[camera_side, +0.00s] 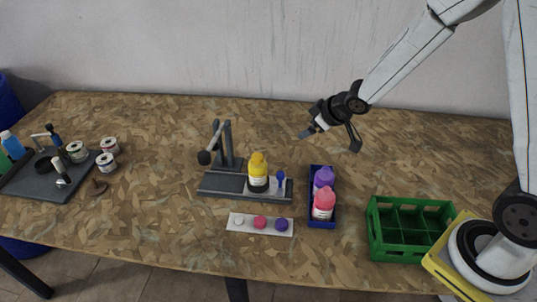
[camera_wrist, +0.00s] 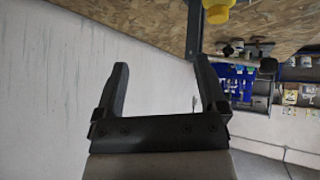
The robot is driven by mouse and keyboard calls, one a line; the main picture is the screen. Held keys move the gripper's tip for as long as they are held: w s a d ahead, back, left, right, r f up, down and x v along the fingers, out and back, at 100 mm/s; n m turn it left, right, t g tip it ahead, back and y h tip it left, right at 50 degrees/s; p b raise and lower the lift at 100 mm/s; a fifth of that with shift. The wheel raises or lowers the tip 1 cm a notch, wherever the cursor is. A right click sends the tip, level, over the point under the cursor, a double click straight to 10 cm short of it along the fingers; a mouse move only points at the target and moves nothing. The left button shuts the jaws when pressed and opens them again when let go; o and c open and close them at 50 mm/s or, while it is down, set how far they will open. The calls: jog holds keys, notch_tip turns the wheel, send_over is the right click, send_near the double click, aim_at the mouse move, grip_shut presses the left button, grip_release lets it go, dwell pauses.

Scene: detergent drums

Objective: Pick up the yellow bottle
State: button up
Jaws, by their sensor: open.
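The yellow bottle (camera_side: 258,172) stands upright on a dark metal stand (camera_side: 222,183) near the middle of the table. It has a yellow cap and a pale label. My gripper (camera_side: 329,142) is open and empty, above the table to the right of the bottle and apart from it. In the wrist view my gripper (camera_wrist: 163,88) shows two spread fingers with nothing between them. A yellow piece, likely the bottle's top (camera_wrist: 217,11), shows at the top edge of that view.
A blue tray (camera_side: 322,222) holds a purple and a pink bottle. A white strip (camera_side: 245,230) with coloured caps lies in front of the stand. A green crate (camera_side: 410,243) is at right. A dark tray (camera_side: 38,182) and several cans are at left. The table's back is clear.

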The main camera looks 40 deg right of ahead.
aim_at(262, 156)
jog(key=w+a+f+n+t+y, duration=0.1)
jog(key=w+a+f+n+y, duration=0.3)
jog(key=w, duration=0.3)
jog(key=shift+s+a+f+n+g+y, duration=0.1)
jog(key=shift+a+f+n+g+y, duration=0.25)
jog(key=shift+f+n+y, duration=0.55)
jog(key=shift+s+a+f+n+g+y, duration=0.15)
jog(key=shift+f+n+g+y, duration=0.35)
jog(key=shift+f+y, duration=0.75)
jog(key=shift+s+a+f+n+g+y, duration=0.1)
jog(key=shift+a+f+n+g+y, duration=0.2)
jog(key=shift+f+n+y, duration=0.75)
jog(key=shift+r+m+y, duration=0.3)
jog(key=shift+m, duration=0.05)
jog(key=shift+x, duration=1.25)
jog(key=shift+x, duration=2.6)
